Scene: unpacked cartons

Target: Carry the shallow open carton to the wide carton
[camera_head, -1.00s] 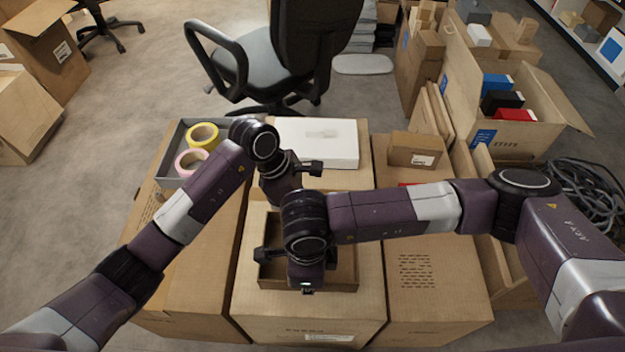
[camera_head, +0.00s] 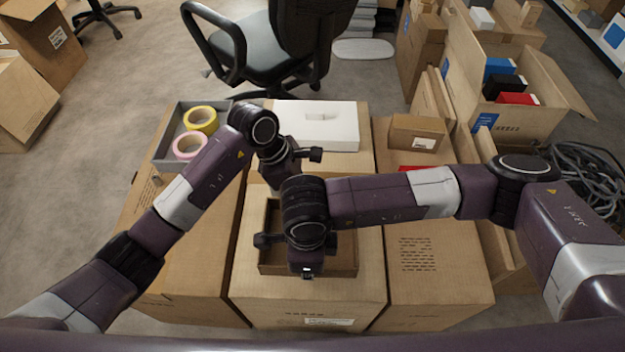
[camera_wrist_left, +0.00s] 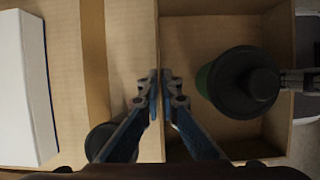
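The shallow open carton (camera_head: 347,262) lies on top of a large closed middle carton (camera_head: 290,312) in the head view. My left gripper (camera_head: 272,190) reaches down at its far side. In the left wrist view, the left gripper (camera_wrist_left: 160,92) has its fingers close together on either side of the shallow carton's thin wall (camera_wrist_left: 158,40), apparently pinching it. My right gripper (camera_head: 305,262) is over the near part of the shallow carton; its fingertips are hidden behind its own wrist. I cannot tell for certain which carton is the wide one.
A grey tray (camera_head: 163,150) with yellow and pink tape rolls and a white box (camera_head: 330,126) stand behind. A small brown box (camera_head: 417,132) is at the right. An open carton (camera_head: 535,135) holds blue, black and red boxes.

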